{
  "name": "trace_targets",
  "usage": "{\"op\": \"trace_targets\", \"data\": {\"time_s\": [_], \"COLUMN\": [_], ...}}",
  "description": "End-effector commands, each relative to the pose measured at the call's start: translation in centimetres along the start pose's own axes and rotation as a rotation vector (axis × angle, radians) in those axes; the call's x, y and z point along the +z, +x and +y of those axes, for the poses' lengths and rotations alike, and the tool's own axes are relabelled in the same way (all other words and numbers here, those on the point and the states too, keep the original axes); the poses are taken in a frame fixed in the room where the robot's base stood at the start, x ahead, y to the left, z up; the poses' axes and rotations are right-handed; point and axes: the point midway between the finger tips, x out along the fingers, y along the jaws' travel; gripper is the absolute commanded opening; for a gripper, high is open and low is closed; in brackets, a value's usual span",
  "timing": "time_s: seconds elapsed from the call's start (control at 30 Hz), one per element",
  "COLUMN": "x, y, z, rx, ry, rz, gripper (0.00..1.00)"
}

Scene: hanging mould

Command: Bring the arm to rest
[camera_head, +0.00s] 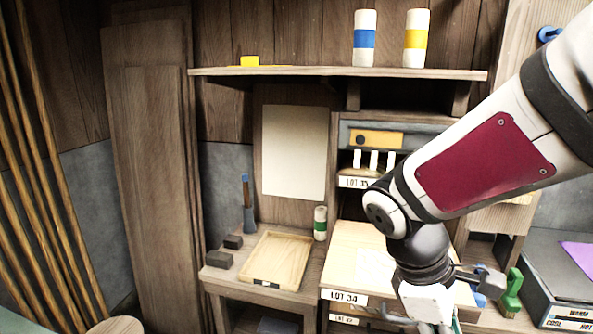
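My white and dark arm with a red panel reaches in from the upper right and bends down to the bottom edge, in front of the LOT 34 unit (345,297). Its lower end is cut off by the frame. My gripper's fingers do not show clearly, so I cannot see whether they hold anything.
Below are a wooden tray (300,240), a green-banded bottle (320,226) and dark blocks (219,259). Right are a green object (513,290) and a WARM/COOL/HOT box (555,283).

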Motion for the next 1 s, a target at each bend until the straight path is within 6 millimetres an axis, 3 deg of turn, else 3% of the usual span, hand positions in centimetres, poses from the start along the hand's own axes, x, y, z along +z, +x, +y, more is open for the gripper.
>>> {"op": "trace_targets", "data": {"time_s": [0.5, 0.7, 1.0], "x": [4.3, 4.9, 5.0], "y": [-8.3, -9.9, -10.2], "z": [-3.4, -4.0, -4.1], "rx": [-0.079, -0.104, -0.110], "ry": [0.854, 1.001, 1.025], "rz": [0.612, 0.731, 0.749], "gripper": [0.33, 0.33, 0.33]}}
